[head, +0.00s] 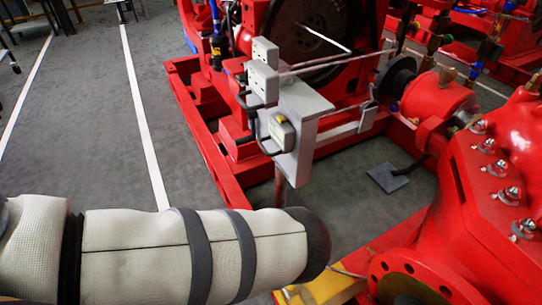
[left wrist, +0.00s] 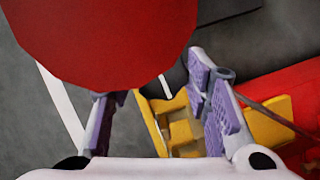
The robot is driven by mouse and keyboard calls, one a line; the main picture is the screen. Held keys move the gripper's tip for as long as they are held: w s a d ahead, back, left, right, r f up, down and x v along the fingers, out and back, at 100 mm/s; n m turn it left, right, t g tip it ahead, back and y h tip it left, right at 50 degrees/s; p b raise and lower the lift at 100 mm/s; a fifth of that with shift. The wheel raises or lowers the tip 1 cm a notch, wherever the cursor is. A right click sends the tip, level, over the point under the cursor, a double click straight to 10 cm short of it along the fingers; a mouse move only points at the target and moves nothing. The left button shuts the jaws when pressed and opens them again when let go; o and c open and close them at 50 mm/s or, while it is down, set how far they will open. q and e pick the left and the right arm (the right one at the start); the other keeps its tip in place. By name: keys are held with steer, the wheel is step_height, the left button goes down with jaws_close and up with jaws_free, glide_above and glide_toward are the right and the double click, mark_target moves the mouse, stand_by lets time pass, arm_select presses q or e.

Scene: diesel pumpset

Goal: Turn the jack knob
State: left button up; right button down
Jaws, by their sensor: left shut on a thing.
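In the left wrist view a large, plain red round piece (left wrist: 100,35) fills the upper left. I take it for the jack knob. My left gripper (left wrist: 160,75) has its purple-padded fingers on either side of its lower edge. The red piece hides the left fingertip, and the right fingers come up to its right edge. The gripper is shut on it, though the contact is partly hidden. In the head view only my pale, sleeved left arm shows, with the gripper out of sight beyond its end. My right gripper is in neither view.
Yellow parts (left wrist: 185,130) lie below the fingers; a yellow piece (head: 335,286) also shows in the head view. The red pump (head: 480,190) stands close on the right. A grey control box (head: 295,125) stands beyond the arm. The grey floor (head: 85,110) at left is open.

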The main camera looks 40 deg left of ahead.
arm_select(q)
steer(key=shift+m+p, duration=0.4)
steer(key=o, duration=0.8)
steer(key=shift+o, duration=0.2)
